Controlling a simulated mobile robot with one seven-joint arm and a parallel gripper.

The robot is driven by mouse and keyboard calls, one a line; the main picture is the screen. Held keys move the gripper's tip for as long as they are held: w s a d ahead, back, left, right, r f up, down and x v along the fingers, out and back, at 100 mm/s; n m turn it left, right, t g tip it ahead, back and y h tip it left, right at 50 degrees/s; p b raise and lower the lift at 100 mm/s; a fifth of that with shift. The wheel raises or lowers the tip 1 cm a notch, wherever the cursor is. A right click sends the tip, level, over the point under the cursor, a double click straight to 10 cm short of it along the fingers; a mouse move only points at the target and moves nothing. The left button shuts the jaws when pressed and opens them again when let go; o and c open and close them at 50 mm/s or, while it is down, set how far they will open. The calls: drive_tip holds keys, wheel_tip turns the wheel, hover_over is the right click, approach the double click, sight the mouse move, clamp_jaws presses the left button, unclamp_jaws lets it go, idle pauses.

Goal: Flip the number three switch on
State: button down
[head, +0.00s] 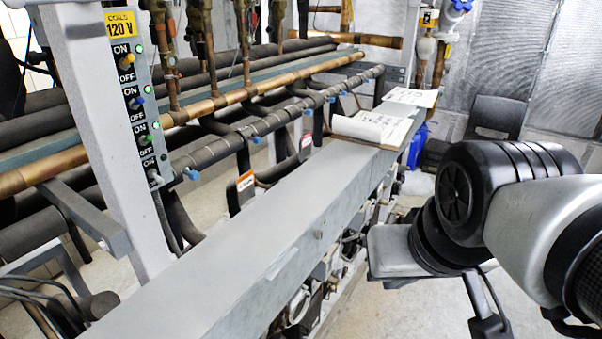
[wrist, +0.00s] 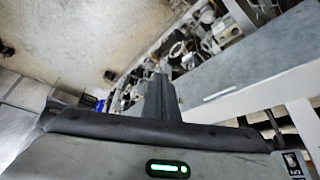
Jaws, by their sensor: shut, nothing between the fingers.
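A narrow switch panel (head: 132,92) stands on a grey post at the left of the head view, under a yellow "COILS 120 V" label. Its switches are stacked, each between ON and OFF marks. The third from the top has a green toggle (head: 145,140); its exact tilt is too small to tell. A green light (head: 155,125) glows beside it. My gripper (wrist: 160,85) shows in the wrist view with its dark fingers shut and empty. It is apart from the panel, and my arm is at the right of the head view.
A long grey beam (head: 255,230) runs diagonally between the panel and my arm. An open notebook (head: 375,127) lies on its far end. Insulated and copper pipes (head: 265,90) run behind. The space above the near beam is clear.

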drive_tip(key=w+a+f+m+g+y+b, duration=0.15)
drive_tip(key=a+f+b, duration=0.25)
drive_tip(key=f+b, duration=0.75)
drive_tip(key=w+a+f+m+g+y+b, duration=0.1)
drive_tip(key=a+f+m+g+y+b, duration=0.15)
drive_tip(key=f+b, duration=0.95)
drive_tip(key=m+t+y+p, duration=0.7)
drive_tip(key=m+t+y, duration=0.45)
drive_tip(key=m, duration=0.95)
approach(304, 286)
wheel_tip(304, 286, down, 3)
drive_tip(key=d+g+y, duration=0.1)
drive_tip(key=d+g, duration=0.1)
drive_tip(key=d, duration=0.1)
drive_tip(key=shift+s, duration=0.15)
drive_tip(key=shift+a, duration=0.15)
drive_tip(key=x, duration=1)
drive_tip(key=shift+r, duration=0.3)
